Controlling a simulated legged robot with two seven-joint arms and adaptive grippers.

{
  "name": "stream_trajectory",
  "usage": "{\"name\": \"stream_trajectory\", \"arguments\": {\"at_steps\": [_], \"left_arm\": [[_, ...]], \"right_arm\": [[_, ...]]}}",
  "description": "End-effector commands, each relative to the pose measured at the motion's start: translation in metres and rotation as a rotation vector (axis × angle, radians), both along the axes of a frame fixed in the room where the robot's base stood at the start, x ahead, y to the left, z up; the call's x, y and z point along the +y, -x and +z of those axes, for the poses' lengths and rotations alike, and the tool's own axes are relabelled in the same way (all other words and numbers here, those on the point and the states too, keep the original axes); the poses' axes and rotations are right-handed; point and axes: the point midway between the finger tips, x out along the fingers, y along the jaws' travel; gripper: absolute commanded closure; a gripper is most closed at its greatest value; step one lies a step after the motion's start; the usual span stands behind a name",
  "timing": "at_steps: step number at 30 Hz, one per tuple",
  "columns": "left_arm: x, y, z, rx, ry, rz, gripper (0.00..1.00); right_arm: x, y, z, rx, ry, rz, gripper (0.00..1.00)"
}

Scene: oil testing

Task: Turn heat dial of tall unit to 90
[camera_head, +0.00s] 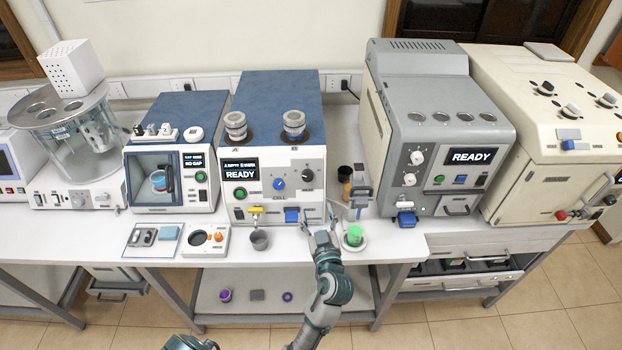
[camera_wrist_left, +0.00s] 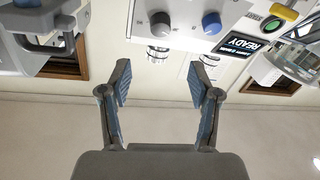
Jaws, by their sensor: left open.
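The blue-topped unit (camera_head: 275,100) stands mid-bench; its READY display (camera_head: 241,170) is lit. Its front has a blue dial (camera_head: 279,184) and a black dial (camera_head: 307,175). Both dials also show upside down in the left wrist view, the blue one (camera_wrist_left: 211,22) beside the black one (camera_wrist_left: 160,22). I cannot read the dial labels or settings. My left gripper (camera_head: 319,228) is open and empty at the bench's front edge, below and in front of the dials, touching neither. Its spread fingers also show in the left wrist view (camera_wrist_left: 161,85). My right gripper is not in view.
A grey unit (camera_head: 432,95) with white dials stands right, and a smaller blue-topped unit (camera_head: 180,108) left. A grey cup (camera_head: 259,240) and a green-topped item on a dish (camera_head: 354,236) flank my left gripper.

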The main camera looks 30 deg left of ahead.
Motion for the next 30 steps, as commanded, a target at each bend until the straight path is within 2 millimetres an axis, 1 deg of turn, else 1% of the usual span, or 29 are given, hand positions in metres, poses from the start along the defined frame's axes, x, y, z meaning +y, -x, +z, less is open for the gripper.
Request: {"name": "stream_trajectory", "arguments": {"at_steps": [1, 9, 15, 21, 29, 30], "left_arm": [[0.009, -0.009, 0.005, -0.002, -0.004, 0.003, 0.38], [0.051, -0.059, 0.004, 0.0, -0.005, 0.002, 0.38], [0.072, -0.086, 0.002, 0.001, -0.003, -0.001, 0.38], [0.082, -0.097, 0.001, 0.0, -0.001, 0.0, 0.38], [0.083, -0.098, 0.0, 0.0, -0.001, -0.001, 0.38], [0.083, -0.098, 0.0, 0.0, -0.001, -0.001, 0.43]], "right_arm": [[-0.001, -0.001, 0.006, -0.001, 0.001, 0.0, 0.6], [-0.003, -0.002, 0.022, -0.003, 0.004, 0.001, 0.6], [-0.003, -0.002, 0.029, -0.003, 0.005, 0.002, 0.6], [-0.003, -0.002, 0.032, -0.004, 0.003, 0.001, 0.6], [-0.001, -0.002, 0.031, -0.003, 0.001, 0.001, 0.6], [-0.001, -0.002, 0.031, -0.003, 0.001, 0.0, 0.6]]}}
